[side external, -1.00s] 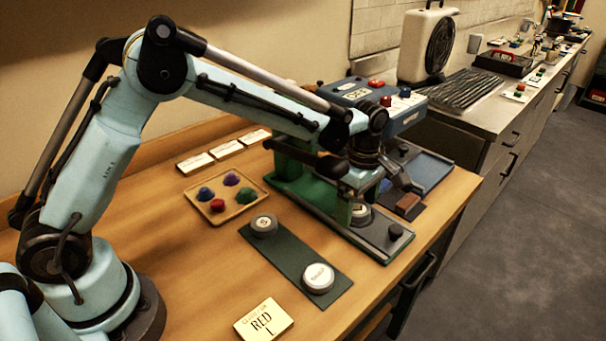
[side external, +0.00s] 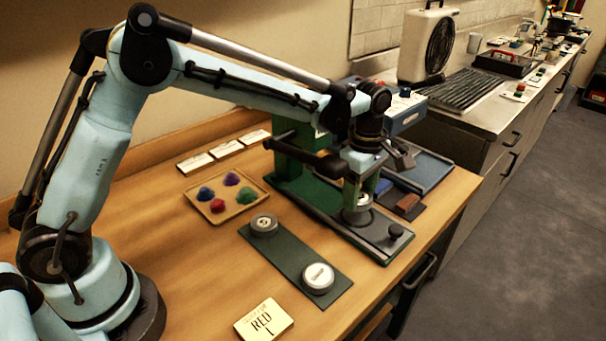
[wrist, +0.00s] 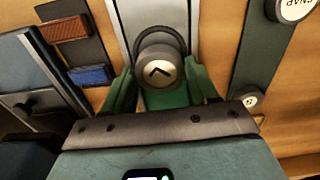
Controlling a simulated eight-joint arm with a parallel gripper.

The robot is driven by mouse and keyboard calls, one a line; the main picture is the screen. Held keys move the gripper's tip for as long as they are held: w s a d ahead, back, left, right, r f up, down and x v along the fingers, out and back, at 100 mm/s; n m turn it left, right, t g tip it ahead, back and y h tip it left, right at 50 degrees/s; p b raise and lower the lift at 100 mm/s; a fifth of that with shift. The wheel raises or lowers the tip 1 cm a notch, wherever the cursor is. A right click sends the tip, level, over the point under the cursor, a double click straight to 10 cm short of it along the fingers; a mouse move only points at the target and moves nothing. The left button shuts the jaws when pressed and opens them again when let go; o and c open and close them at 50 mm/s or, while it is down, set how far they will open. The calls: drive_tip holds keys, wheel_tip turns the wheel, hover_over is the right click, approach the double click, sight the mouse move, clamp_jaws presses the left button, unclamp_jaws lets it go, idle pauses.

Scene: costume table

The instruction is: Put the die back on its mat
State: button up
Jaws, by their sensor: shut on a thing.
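The die, a round grey piece with a dark angular mark on its pale face, sits between my fingers in the wrist view (wrist: 160,72). My gripper (side external: 358,196) is shut on it, with green fingers on both sides. In the side view the die (side external: 363,199) is partly hidden by a finger and appears just above a dark round seat (side external: 357,217) on the green-and-grey press. The dark green mat (side external: 290,253) lies to the left and nearer the camera, bearing a grey round piece (side external: 264,225) and a white-topped one (side external: 318,277). The mat also shows at right in the wrist view (wrist: 262,45).
A tray (side external: 246,205) of coloured tufts and several white cards stand left of the press. A yellow card reading RED L (side external: 263,320) lies in front. Red (side external: 408,203) and blue blocks are right of the press. A black knob (side external: 395,231) stands on its near end.

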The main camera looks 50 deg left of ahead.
wheel_tip(320, 180, up, 18)
drive_tip(key=s+d, duration=0.3)
drive_tip(key=s, duration=0.9)
drive_tip(key=s+d, duration=0.2)
drive_tip(key=s, duration=1.1)
hover_over(288, 253)
drive_tip(key=shift+m+y, duration=0.3)
drive_tip(key=shift+y, duration=0.1)
wheel_tip(288, 253, down, 18)
drive_tip(key=shift+s+d+f, duration=0.1)
drive_tip(key=shift+d+f, duration=0.05)
drive_tip(key=shift+f, duration=2.15)
